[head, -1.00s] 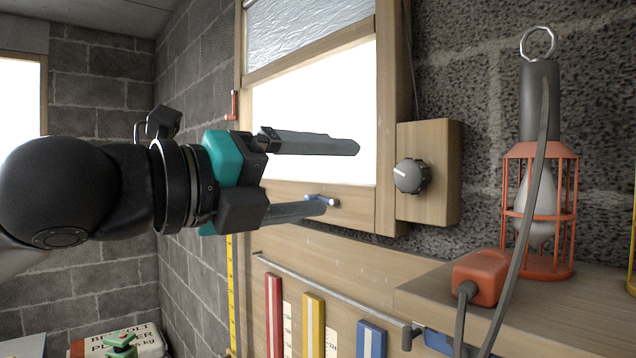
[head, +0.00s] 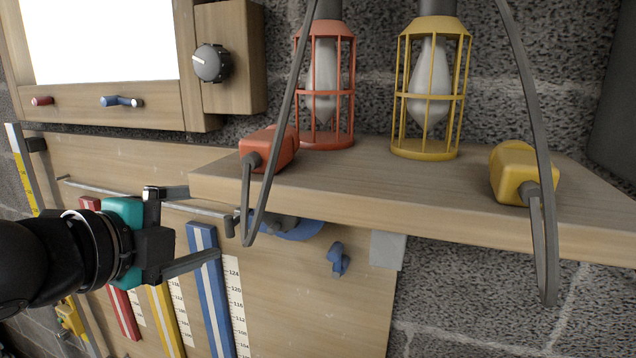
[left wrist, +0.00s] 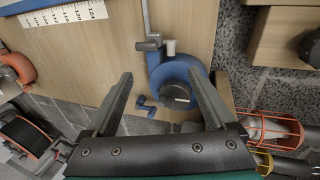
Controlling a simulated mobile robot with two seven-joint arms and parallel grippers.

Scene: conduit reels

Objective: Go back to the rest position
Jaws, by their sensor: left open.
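My left gripper (head: 178,228) comes in from the left in the head view, in front of the wooden board (head: 300,290). Its two fingers are spread apart with nothing between them. In the left wrist view the open fingers (left wrist: 160,100) point towards the board. A blue reel (left wrist: 182,85) shows there beyond the fingers, close to the right finger in the picture. In the head view this blue reel (head: 295,230) is partly hidden under the shelf. My right gripper does not show in either view.
A wooden shelf (head: 420,200) juts out at the right, carrying a red caged lamp (head: 325,90), a yellow caged lamp (head: 430,95), and red (head: 268,148) and yellow (head: 520,172) plugs with hanging cables. Coloured strips, including a blue one (head: 210,290), stand on the board. A dial (head: 211,63) is at upper left.

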